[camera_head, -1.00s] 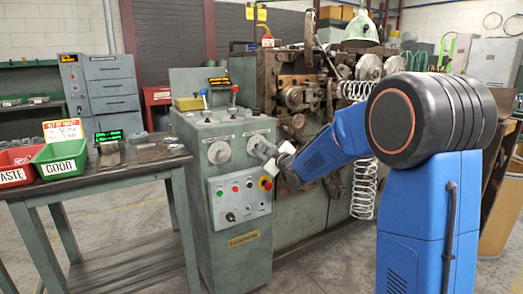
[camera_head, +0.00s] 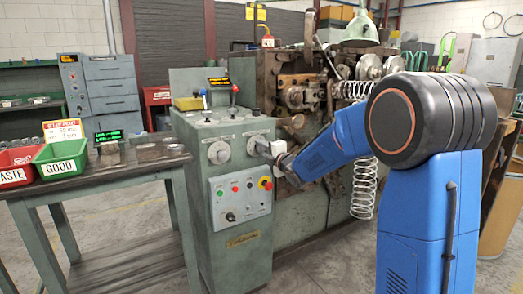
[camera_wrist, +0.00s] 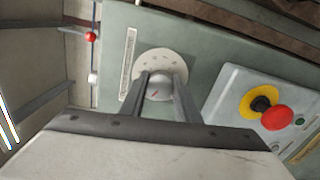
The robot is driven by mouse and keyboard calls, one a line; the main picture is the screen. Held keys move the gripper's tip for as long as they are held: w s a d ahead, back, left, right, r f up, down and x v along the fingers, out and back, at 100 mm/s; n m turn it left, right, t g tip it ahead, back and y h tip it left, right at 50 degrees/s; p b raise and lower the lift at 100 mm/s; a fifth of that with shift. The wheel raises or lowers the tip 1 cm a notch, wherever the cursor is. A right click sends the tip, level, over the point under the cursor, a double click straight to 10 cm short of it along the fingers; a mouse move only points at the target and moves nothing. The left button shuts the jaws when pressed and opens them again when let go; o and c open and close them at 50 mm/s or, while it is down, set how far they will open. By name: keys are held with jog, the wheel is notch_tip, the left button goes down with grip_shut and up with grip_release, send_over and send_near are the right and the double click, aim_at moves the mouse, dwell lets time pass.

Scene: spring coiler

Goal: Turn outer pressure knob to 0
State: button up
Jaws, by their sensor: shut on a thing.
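The outer pressure knob (camera_wrist: 159,86) is a pale round knob with a small red mark, on a white dial plate with dark marks. It is the right-hand dial (camera_head: 253,141) on the green control cabinet (camera_head: 228,133) in the head view, partly hidden by my gripper. My gripper (camera_wrist: 160,80) has its two fingers on either side of this knob and is shut on it. In the head view my gripper (camera_head: 262,149) reaches the dial from the right. The dial figures are too small to read.
Another dial knob (camera_head: 218,152) is left of the held one. Below is a panel with coloured buttons and a red emergency button on yellow (camera_wrist: 276,117). A red-tipped lever (camera_head: 235,89) stands on top of the cabinet. A table (camera_head: 110,176) with bins is at left.

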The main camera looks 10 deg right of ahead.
jog(key=n, duration=0.5)
jog(key=shift+f+n, duration=0.1)
jog(key=shift+n, duration=0.2)
jog(key=n, duration=0.5)
jog(key=shift+n, duration=0.4)
jog(key=o, duration=1)
jog(key=shift+o, duration=0.2)
jog(key=shift+s, duration=0.1)
jog(key=v, duration=1.7)
jog(key=shift+s, duration=0.15)
